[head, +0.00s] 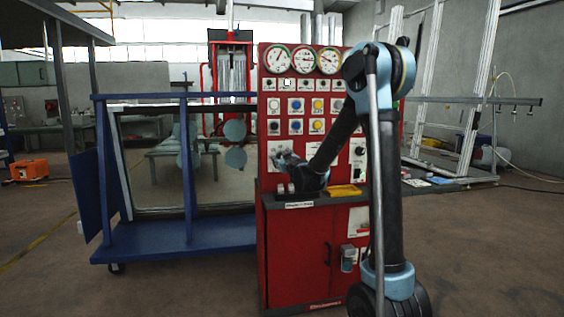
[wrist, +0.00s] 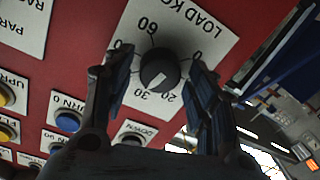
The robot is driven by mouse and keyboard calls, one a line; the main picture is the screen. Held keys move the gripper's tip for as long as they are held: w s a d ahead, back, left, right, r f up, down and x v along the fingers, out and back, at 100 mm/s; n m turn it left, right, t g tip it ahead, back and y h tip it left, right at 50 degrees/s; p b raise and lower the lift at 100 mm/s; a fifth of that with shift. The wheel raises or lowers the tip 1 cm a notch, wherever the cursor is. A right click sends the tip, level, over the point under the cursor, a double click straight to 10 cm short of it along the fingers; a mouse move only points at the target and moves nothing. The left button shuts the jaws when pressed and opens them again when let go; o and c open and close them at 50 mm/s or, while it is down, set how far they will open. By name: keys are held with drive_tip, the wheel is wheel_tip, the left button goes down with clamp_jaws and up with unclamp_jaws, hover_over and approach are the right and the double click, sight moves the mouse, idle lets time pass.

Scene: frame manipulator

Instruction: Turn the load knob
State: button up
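The load knob (wrist: 159,72) is a round black dial with a pale pointer line on a white "LOAD" plate (wrist: 190,25) with numbers around it. In the wrist view it sits between the two dark fingers of my gripper (wrist: 160,68). The fingers are spread, one on each side, with visible gaps to the knob. The pointer line slants toward the lower side, near the 20 and 30 marks. In the head view my gripper (head: 288,165) is at the left part of the red control panel (head: 268,105), and the knob is not distinguishable there.
Coloured buttons, including a blue one (wrist: 67,121), lie beside the plate. Three gauges (head: 303,59) top the panel. A yellow object (head: 344,190) lies on the panel's ledge. A blue wheeled frame (head: 188,170) stands to the left. Open floor lies in front.

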drive_tip(key=c, duration=0.7)
drive_tip(key=shift+d+n, duration=0.1)
drive_tip(key=shift+n, duration=1.3)
drive_tip(key=o, duration=1.1)
